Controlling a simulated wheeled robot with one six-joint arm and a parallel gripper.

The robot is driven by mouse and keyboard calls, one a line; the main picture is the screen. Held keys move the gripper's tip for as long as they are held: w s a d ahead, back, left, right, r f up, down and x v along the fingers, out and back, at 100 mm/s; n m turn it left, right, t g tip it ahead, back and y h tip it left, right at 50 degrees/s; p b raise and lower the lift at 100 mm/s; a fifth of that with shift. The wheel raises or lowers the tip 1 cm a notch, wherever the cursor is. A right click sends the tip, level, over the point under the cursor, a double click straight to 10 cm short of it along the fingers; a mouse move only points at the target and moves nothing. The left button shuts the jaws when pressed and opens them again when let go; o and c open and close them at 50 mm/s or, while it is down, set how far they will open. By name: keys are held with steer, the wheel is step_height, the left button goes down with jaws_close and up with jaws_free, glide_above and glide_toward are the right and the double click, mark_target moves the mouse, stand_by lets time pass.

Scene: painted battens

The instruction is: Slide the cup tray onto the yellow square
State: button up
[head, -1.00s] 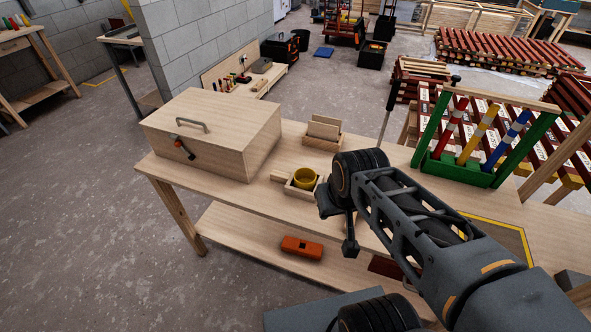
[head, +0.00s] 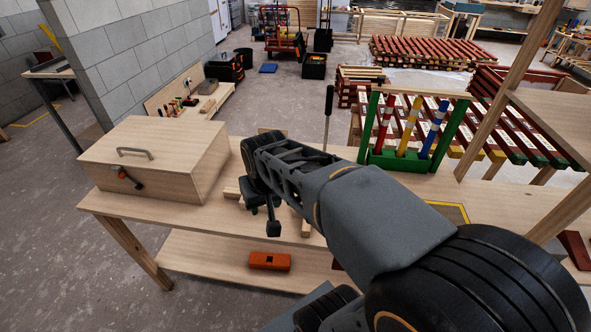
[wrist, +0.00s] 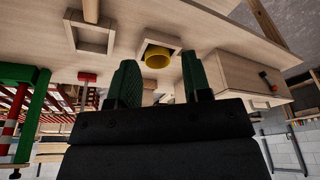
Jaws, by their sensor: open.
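The cup tray (wrist: 175,42) is a small light-wood tray holding a yellow cup (wrist: 157,57) in the wrist view. In the head view my arm hides the cup and most of the tray; a light wood piece (head: 232,192), seemingly its handle, shows to the left. My gripper (wrist: 158,72) is open, its two green fingers apart and pointing towards the tray and cup, with nothing held. Whether they touch it cannot be told. The yellow square (head: 450,212) is a yellow outline on the bench top at the right, partly hidden by my arm.
A wooden box (head: 165,160) with a grey handle stands on the bench's left. A green rack (head: 412,160) with coloured posts stands at the right. An open wooden frame (wrist: 90,38) lies beside the cup tray. An orange block (head: 269,261) is on the lower shelf.

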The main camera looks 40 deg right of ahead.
steer(key=w+d+f+m+g, duration=0.1)
steer(key=w+d+f+m, duration=0.1)
steer(key=w+d, duration=0.3)
steer(key=w+d+f+m+g, duration=0.1)
steer(key=w+d+f+m, duration=0.2)
steer(key=d, duration=0.8)
steer(key=shift+w+f+m+g, duration=0.35)
steer(key=shift+w+m+g, duration=0.05)
steer(key=shift+w+m, duration=0.55)
steer(key=shift+f, duration=0.1)
step_height(320, 180, down, 14)
steer(key=shift+r, duration=0.2)
steer(key=shift+c, duration=0.4)
jaws_close()
